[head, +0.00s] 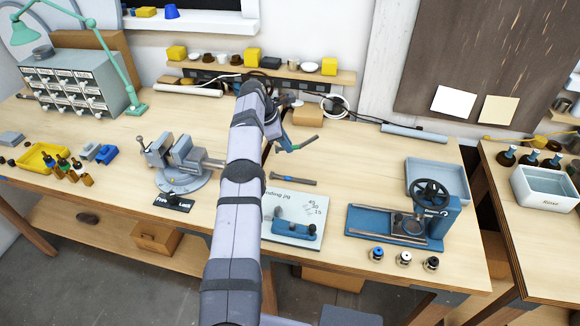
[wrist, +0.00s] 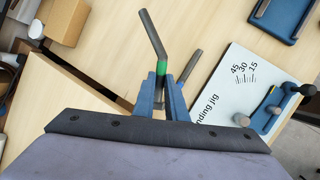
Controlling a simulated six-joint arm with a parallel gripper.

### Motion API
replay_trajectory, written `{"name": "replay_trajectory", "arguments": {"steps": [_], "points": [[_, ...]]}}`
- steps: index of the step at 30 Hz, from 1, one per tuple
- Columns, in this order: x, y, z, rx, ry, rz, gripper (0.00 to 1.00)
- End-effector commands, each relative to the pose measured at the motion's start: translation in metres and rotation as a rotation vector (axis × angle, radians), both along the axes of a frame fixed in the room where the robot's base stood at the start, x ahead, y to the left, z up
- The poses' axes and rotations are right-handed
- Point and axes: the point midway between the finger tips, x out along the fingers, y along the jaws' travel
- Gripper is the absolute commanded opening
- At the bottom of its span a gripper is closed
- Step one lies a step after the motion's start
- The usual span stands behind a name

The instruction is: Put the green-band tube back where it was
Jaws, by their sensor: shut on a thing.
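The green-band tube (wrist: 153,35) is dark grey and bent, with a green band just beyond my fingertips in the wrist view. My gripper (wrist: 161,88) is shut on its lower part. In the head view, my gripper (head: 285,141) is above the bench behind the bending jig, and the tube (head: 306,143) points out to the right. A second dark tube (head: 292,180) lies on the bench behind the jig board; it also shows in the wrist view (wrist: 190,65), beyond and to the right of the held tube. My arm hides part of the bench.
The bending jig board (head: 285,228) lies in front, its left side hidden by my arm. A vise (head: 175,165) stands left, a blue press (head: 405,222) and a tray (head: 437,183) right. The bench between second tube and tray is clear.

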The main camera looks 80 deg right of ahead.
Motion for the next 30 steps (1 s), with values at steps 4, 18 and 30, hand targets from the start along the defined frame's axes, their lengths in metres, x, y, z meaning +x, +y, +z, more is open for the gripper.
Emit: {"name": "replay_trajectory", "arguments": {"steps": [4,18,30], "points": [[0.000,0.000,-0.023,-0.001,0.000,0.000,0.00],[0.000,0.000,-0.048,-0.001,0.001,0.000,0.00],[0.000,0.000,-0.085,0.001,0.000,0.000,0.00]]}}
